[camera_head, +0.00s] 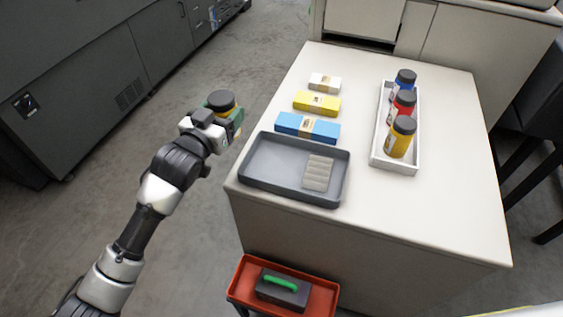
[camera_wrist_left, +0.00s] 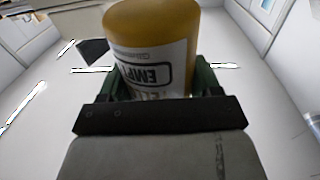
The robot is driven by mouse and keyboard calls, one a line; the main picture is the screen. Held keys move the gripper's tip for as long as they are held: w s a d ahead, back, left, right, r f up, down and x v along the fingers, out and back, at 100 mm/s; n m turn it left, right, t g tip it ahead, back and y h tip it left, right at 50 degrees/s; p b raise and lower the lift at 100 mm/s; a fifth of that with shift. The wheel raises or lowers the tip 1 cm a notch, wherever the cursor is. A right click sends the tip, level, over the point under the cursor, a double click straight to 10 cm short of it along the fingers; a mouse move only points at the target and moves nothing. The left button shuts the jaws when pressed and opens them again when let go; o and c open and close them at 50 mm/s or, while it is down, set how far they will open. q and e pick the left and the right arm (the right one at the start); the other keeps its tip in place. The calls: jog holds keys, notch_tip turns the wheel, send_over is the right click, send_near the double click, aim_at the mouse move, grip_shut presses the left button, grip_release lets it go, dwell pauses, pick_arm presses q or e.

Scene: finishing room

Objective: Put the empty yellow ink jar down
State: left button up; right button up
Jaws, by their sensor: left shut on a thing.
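The empty yellow ink jar (camera_wrist_left: 150,45) is yellow with a white label reading "EMP..." in the left wrist view. My left gripper (camera_wrist_left: 165,85) is shut on it, with green fingers on both sides. In the head view, the jar's dark lid (camera_head: 221,100) shows above my left gripper (camera_head: 228,122), which is off the left edge of the table (camera_head: 420,205), over the floor. Most of the jar is hidden by the gripper there. My right gripper is not in view.
A grey tray (camera_head: 262,179) with a ribbed pale piece (camera_head: 318,173) sits at the table's near left corner. Blue (camera_head: 292,124), yellow (camera_head: 304,101) and white (camera_head: 319,80) packs lie behind it. A white tray (camera_head: 393,165) holds blue, red and yellow jars. A red cart (camera_head: 327,297) carries a dark toolbox below. The table's front right is clear.

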pick_arm(q)
jog(key=shift+s+d+f, duration=0.7)
jog(key=shift+d+f, duration=0.8)
jog(key=shift+f, duration=0.15)
jog(key=shift+s+d+f, duration=0.7)
jog(key=shift+d+f, duration=0.85)
jog(key=shift+f, duration=0.1)
jog(key=shift+s+d+f, duration=0.7)
jog(key=shift+d+f, duration=0.8)
jog(key=shift+f, duration=0.15)
jog(key=shift+f, duration=0.15)
jog(key=o, duration=1)
jog(key=shift+c, duration=0.2)
